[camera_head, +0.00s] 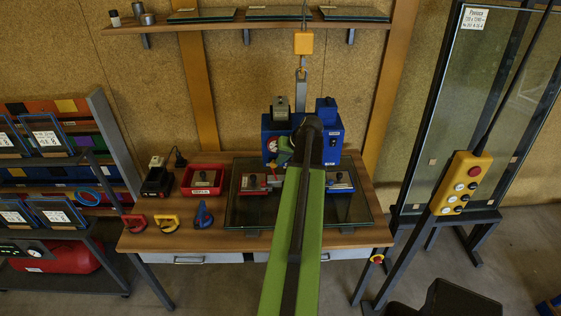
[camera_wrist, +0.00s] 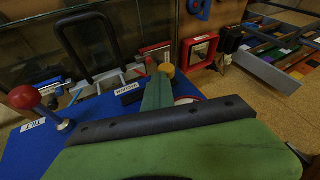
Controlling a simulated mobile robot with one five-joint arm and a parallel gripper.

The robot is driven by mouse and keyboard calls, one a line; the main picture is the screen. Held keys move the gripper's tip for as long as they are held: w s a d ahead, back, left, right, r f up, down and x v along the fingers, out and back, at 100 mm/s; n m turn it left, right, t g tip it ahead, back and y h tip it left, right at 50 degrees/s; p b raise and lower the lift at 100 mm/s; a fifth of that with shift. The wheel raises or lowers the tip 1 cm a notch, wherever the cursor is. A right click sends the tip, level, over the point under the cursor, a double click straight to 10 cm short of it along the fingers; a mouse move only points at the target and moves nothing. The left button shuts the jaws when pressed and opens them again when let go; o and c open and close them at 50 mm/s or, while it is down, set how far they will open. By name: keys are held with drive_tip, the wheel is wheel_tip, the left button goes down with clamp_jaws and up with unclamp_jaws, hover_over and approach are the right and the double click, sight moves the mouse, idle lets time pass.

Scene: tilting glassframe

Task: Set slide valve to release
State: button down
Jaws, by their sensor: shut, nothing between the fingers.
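A blue lifting unit (camera_head: 330,146) hangs below a hook over a dark glass pane (camera_head: 240,213) on the workbench. In the wrist view its blue face (camera_wrist: 40,150) carries a red-balled lever (camera_wrist: 24,98) with a label reading TILT. A second small label (camera_wrist: 127,88) sits beside my gripper; its text is too small to read surely. My gripper (camera_wrist: 160,82) is shut and empty, its green fingers close to a yellow round part (camera_wrist: 167,70). I cannot tell whether they touch. In the head view my arm hides part of the unit. I cannot clearly make out the slide valve or its setting.
The wooden workbench (camera_head: 150,240) bears red, yellow and blue suction lifters at the left and a red box (camera_head: 203,179). A yellow pendant control (camera_head: 461,182) hangs at the right before a large glass pane (camera_head: 475,90). A shelf (camera_head: 190,25) runs above.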

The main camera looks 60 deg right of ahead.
drive_tip(key=s+d+f+p+v, duration=0.1)
drive_tip(key=d+p+v, duration=0.1)
drive_tip(key=p+v, duration=0.7)
drive_tip(key=v, duration=0.4)
drive_tip(key=shift+s+d+p, duration=0.2)
drive_tip(key=shift+s+p, duration=0.1)
drive_tip(key=shift+p, duration=0.1)
drive_tip(key=shift+f, duration=0.15)
